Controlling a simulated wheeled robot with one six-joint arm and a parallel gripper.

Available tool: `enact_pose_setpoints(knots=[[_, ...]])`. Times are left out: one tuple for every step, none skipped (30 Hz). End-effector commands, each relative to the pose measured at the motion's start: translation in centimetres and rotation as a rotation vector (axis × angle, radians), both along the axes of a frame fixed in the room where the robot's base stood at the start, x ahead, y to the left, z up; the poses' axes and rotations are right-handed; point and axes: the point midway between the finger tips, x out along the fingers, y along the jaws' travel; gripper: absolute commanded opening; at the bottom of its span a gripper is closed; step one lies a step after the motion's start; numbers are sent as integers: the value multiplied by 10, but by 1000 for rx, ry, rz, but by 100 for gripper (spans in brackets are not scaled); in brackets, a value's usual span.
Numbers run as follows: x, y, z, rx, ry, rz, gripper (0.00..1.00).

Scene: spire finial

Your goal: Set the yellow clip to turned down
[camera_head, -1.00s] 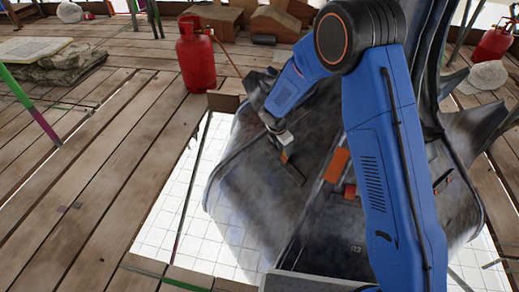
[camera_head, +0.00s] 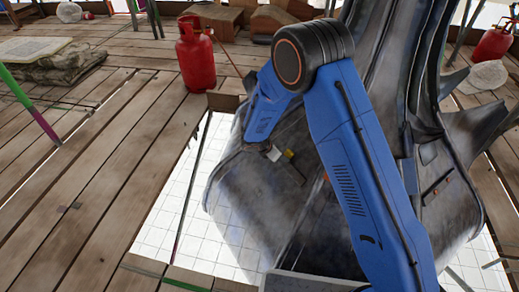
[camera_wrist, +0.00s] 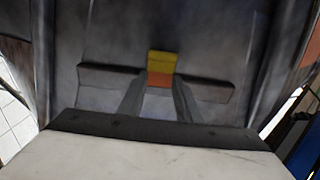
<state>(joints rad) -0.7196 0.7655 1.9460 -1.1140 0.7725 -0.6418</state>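The yellow clip (camera_wrist: 162,62) is small and sits on the dark grey weathered face of the spire piece (camera_wrist: 100,40). An orange part (camera_wrist: 160,80) lies directly below it in the wrist view. Contact cannot be told. In the head view my gripper (camera_head: 274,155) is just left of the clip.
My blue arm covers part of the spire piece. A red gas cylinder (camera_head: 195,55) stands on the plank floor (camera_head: 100,180) at left. A white tiled gap surrounds the spire's base.

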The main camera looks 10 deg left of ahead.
Motion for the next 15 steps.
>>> enact_pose_setpoints(knots=[[-2, 3, -1, -26, -20, 4, 31], [-3, 4, -2, -39, -33, 5, 31], [-4, 4, -2, -58, -50, 4, 31], [-4, 5, -2, -71, -63, 3, 31], [-5, 5, -2, -85, -76, 3, 31], [-6, 8, 4, -81, -78, 3, 31], [-8, 10, 7, -80, -77, 2, 31], [-9, 12, 9, -78, -77, 1, 31], [-12, 14, 13, -78, -77, 1, 31], [-13, 16, 16, -78, -77, 1, 31], [-15, 18, 19, -78, -77, 1, 31], [-18, 21, 22, -78, -76, 1, 31], [-20, 23, 25, -78, -76, 2, 31], [-22, 26, 28, -78, -76, 2, 31], [-25, 29, 33, -78, -77, 1, 31]])
